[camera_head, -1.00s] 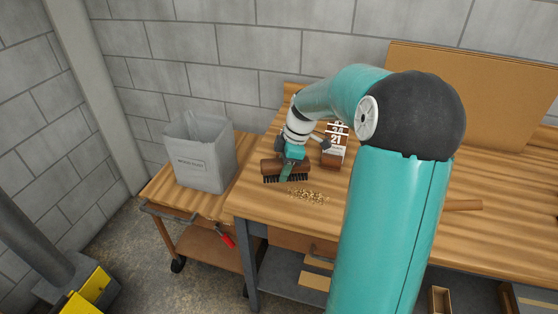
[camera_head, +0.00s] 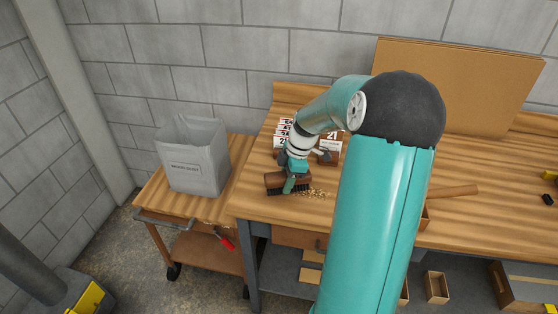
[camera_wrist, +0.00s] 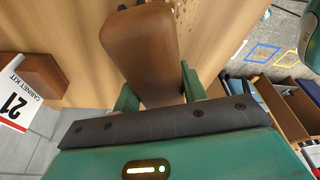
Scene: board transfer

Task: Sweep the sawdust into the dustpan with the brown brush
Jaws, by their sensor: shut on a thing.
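The brown brush (camera_head: 274,182) with dark bristles is on or just above the wooden workbench, near its front left corner. My gripper (camera_head: 291,184) is shut on the brush from above. In the wrist view the brush's brown block (camera_wrist: 148,45) sits between the two green fingers of my gripper (camera_wrist: 158,88). The sawdust (camera_head: 314,193) lies in a small loose patch just right of the brush, and a few crumbs show at the top of the wrist view (camera_wrist: 180,6). I cannot make out a dustpan in either view.
A grey bin (camera_head: 194,160) stands on a lower wooden cart (camera_head: 158,198) left of the bench. Brown blocks with white number cards (camera_head: 330,146) stand behind my gripper. The bench's front edge is close to the sawdust.

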